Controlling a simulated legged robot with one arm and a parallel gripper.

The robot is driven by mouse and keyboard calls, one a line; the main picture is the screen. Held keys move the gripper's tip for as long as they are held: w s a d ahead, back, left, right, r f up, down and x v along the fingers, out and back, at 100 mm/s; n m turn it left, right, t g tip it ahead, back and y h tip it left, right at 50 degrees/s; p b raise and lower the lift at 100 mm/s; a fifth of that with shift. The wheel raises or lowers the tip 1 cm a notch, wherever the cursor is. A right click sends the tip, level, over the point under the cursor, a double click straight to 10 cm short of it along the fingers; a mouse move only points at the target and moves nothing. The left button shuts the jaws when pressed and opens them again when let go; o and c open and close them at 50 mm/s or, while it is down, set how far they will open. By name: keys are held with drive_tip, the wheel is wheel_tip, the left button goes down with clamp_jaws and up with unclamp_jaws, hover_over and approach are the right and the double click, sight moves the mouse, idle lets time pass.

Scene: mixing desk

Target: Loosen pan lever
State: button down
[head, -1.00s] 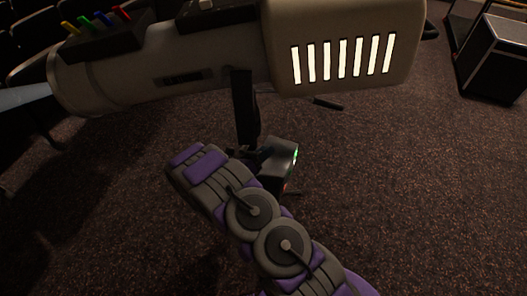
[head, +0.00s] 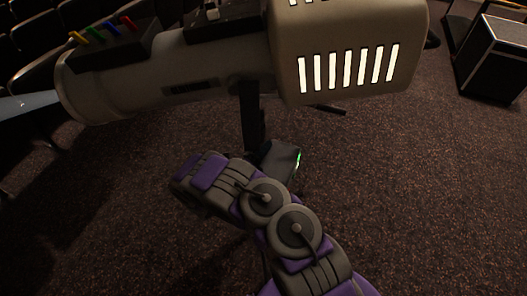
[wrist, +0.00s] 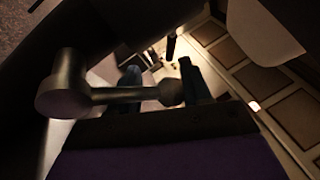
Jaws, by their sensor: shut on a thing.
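The pan lever (wrist: 115,95) shows in the wrist view as a dull metal bar with a thick rounded knob at its left end. My gripper (wrist: 160,82) is shut on the lever, with one dark finger on each side of the bar near its right part. In the head view the big beige spotlight (head: 170,85) sits on a dark upright post (head: 252,118). My purple and grey arm reaches up to the area below the spotlight. The lever and my fingertips are hidden there behind my arm.
A dark box (head: 280,158) with a green light is beside the post, close to my arm. Dark seats (head: 30,60) stand at the left. A black case (head: 490,60) stands at the far right. The carpet (head: 420,190) on the right is clear.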

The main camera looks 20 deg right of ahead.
drive_tip(key=shift+w+a+r+t, duration=0.3)
drive_tip(key=shift+a+r, duration=0.05)
drive_tip(key=c, duration=0.9)
unclamp_jaws()
drive_tip(key=o, duration=0.4)
drive_tip(key=shift+a+f+n, duration=0.1)
drive_tip(key=shift+f+n, duration=0.1)
drive_tip(key=shift+n, duration=0.1)
drive_tip(key=shift+s, duration=0.1)
drive_tip(key=shift+s+a+f, duration=0.15)
drive_tip(key=shift+s+a, duration=0.05)
drive_tip(key=shift+a, duration=0.05)
drive_tip(key=p+v, duration=0.2)
drive_tip(key=v, duration=1.4)
drive_tip(key=shift+a, duration=0.4)
drive_tip(key=shift+s, duration=0.1)
